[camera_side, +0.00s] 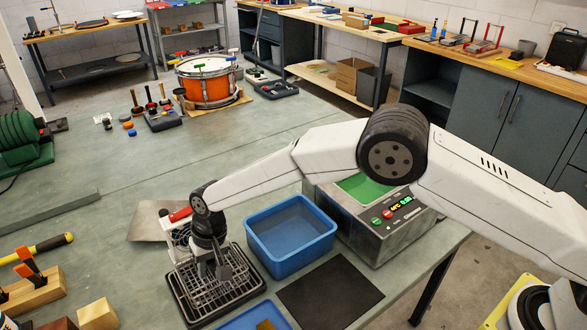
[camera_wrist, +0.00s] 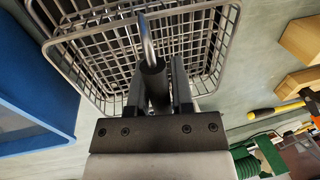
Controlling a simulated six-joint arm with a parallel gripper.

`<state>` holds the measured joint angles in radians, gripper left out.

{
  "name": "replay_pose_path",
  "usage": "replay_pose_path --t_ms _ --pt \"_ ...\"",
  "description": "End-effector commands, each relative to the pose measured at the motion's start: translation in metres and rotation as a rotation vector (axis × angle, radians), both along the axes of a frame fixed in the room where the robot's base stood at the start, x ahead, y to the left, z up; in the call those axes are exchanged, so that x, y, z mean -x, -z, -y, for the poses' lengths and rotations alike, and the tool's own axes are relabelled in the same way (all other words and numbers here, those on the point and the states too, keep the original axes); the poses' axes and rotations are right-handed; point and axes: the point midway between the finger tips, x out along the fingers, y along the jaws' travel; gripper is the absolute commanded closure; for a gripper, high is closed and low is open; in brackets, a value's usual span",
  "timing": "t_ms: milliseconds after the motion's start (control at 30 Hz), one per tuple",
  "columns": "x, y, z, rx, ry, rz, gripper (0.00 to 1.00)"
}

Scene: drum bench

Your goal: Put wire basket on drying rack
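The wire basket (camera_wrist: 130,50) is a grey wire mesh box with a curved metal handle that ends in a dark grip. In the side view, the basket is at the near left, over a dark-rimmed wire drying rack (camera_side: 218,296). Whether it rests on the rack or hangs just above it, I cannot tell. My gripper (camera_side: 211,270) points down into the basket area. In the wrist view, the fingers of my gripper (camera_wrist: 158,88) stand either side of the dark grip. Whether they press on it is unclear.
A blue tub (camera_side: 291,236) stands right of the rack, with a grey machine (camera_side: 372,222) with a lit display beyond. A black mat (camera_side: 330,292) and another blue tray (camera_side: 245,320) lie nearby. A grey plate (camera_side: 146,222) is behind. Wooden blocks (camera_side: 97,314) stand left.

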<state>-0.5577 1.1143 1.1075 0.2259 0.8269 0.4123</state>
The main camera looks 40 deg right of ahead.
Motion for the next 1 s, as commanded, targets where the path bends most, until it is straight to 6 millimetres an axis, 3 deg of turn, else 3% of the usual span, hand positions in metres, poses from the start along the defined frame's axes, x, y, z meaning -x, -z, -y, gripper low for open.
replay_pose_path --t_ms 33,67,567,767,1000 --pt "0.0 0.0 0.0 0.0 0.0 0.0 0.53" --pt "0.0 0.0 0.0 0.0 0.0 0.0 0.43" --pt "0.0 -0.006 0.0 0.0 0.0 0.0 0.43" --pt "0.0 -0.023 0.004 -0.001 0.0 0.002 0.43" --pt "-0.001 -0.058 0.011 -0.001 0.0 0.002 0.43"
